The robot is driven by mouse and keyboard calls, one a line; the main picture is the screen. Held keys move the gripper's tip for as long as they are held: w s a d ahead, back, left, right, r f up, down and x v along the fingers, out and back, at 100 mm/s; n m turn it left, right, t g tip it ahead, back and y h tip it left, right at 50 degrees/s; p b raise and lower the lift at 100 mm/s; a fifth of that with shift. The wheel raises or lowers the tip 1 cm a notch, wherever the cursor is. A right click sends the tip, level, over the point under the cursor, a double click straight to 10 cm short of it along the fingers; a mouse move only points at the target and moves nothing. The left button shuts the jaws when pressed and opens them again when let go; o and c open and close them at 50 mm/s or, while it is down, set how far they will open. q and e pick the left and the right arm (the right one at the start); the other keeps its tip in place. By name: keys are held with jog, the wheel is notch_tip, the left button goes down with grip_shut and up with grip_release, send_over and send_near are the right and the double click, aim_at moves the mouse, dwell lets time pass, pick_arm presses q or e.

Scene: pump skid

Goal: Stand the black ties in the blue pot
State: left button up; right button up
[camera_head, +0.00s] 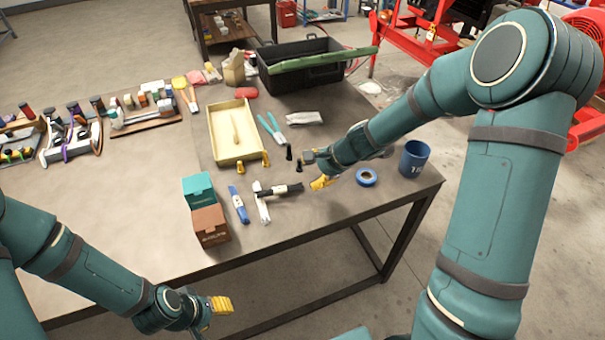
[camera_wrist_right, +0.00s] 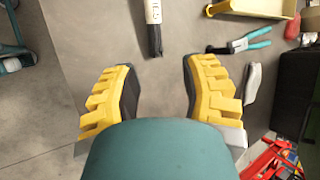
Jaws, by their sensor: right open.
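The black ties (camera_head: 291,188) lie flat on the table as a bundle with a white label, crossing the top of a white bundle. In the right wrist view the black ties (camera_wrist_right: 154,28) lie beyond the fingertips, their black end pointing toward the gap. My right gripper (camera_head: 314,170) is open and empty just right of the ties; in its own view the fingers (camera_wrist_right: 158,80) are wide apart. The blue pot (camera_head: 413,160) stands upright near the table's right edge; its inside is mostly hidden. My left gripper (camera_head: 212,305) is off the table's front edge; its opening is unclear.
A blue tape roll (camera_head: 367,177) lies between right gripper and pot. The white bundle (camera_head: 263,211), blue bundle (camera_head: 238,204) and two boxes (camera_head: 208,225) are to the left. Pliers (camera_head: 270,129), a yellow tray (camera_head: 218,153) and a black toolbox (camera_head: 285,80) lie behind.

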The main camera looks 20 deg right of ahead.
jog(key=shift+p+v, duration=0.35)
jog(key=shift+v, duration=1.35)
jog(key=shift+s, duration=0.1)
